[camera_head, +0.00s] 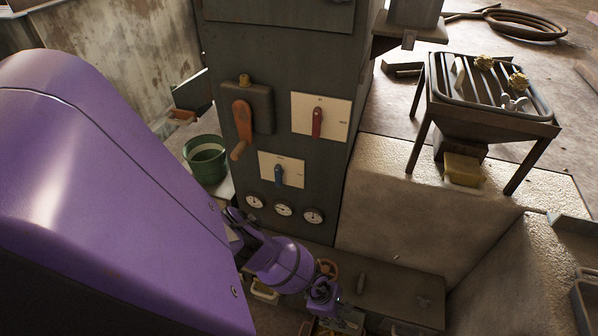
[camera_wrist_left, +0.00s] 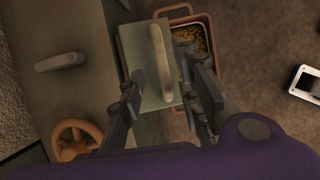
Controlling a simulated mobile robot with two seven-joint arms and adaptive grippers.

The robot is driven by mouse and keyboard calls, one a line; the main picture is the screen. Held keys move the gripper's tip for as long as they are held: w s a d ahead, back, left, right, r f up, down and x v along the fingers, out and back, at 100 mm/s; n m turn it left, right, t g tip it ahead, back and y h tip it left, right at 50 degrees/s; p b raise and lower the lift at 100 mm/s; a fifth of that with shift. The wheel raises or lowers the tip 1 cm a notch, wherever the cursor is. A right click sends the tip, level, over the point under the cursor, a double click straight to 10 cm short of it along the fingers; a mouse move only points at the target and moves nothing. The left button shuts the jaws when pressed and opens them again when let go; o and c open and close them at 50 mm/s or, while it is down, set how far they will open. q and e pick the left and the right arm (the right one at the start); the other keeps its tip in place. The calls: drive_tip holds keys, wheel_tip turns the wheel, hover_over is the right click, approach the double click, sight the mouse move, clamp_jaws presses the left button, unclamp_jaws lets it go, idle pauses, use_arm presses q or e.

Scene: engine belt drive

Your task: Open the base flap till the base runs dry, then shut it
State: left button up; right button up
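The flap appears to be a grey-green plate (camera_wrist_left: 136,50) with a pale bar handle (camera_wrist_left: 159,50), in the middle of the left wrist view. I cannot tell whether it is open or shut. My left gripper (camera_wrist_left: 163,68) is open, with one finger on each side of the handle. I cannot tell whether either finger touches it. In the head view the gripper is low in the picture, beside the dark base (camera_head: 400,290), and is partly hidden by my purple arm. A reddish bin (camera_wrist_left: 206,20) beside the flap holds yellow-brown grains (camera_wrist_left: 203,42). My right gripper is in neither view.
An orange handwheel (camera_wrist_left: 77,140) and a grey lever (camera_wrist_left: 60,62) sit on the base top near my left gripper. The cabinet (camera_head: 285,100) above has red and blue switches and several dials. A green bucket (camera_head: 206,160) stands left; a grated hopper (camera_head: 490,115) stands right.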

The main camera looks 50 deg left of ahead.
use_arm(q)
drive_tip(key=shift+s+a+r, duration=0.2)
drive_tip(key=shift+a+r, duration=0.05)
drive_tip(key=shift+r, duration=0.4)
drive_tip(key=s+a, duration=0.8)
drive_tip(key=a, duration=0.1)
drive_tip(key=shift+a, duration=0.15)
drive_tip(key=shift+r, duration=0.1)
drive_tip(key=shift+c, duration=0.2)
